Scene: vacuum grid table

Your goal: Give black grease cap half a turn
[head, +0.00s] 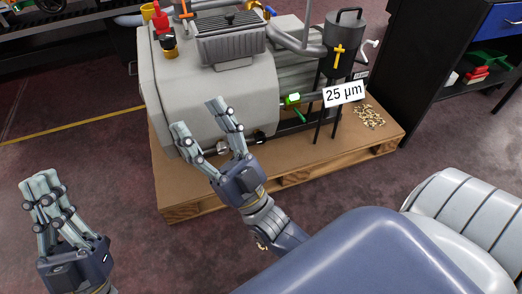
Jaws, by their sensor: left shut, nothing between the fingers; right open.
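A small black cap (260,137), which looks like the grease cap, sits low on the front right of the grey machine (205,105), just above the pallet. A second dark fitting shows partly beside it, behind my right gripper's fingers. My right gripper (203,120) is open and empty, in front of the machine's lower body and to the left of the black cap. I cannot tell if its fingers touch the machine. My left gripper (42,187) is shut and empty over the floor at lower left, well away from the machine.
The machine stands on a wooden pallet (185,205). A dark shelf (425,60) stands beyond. Floor at left is clear.

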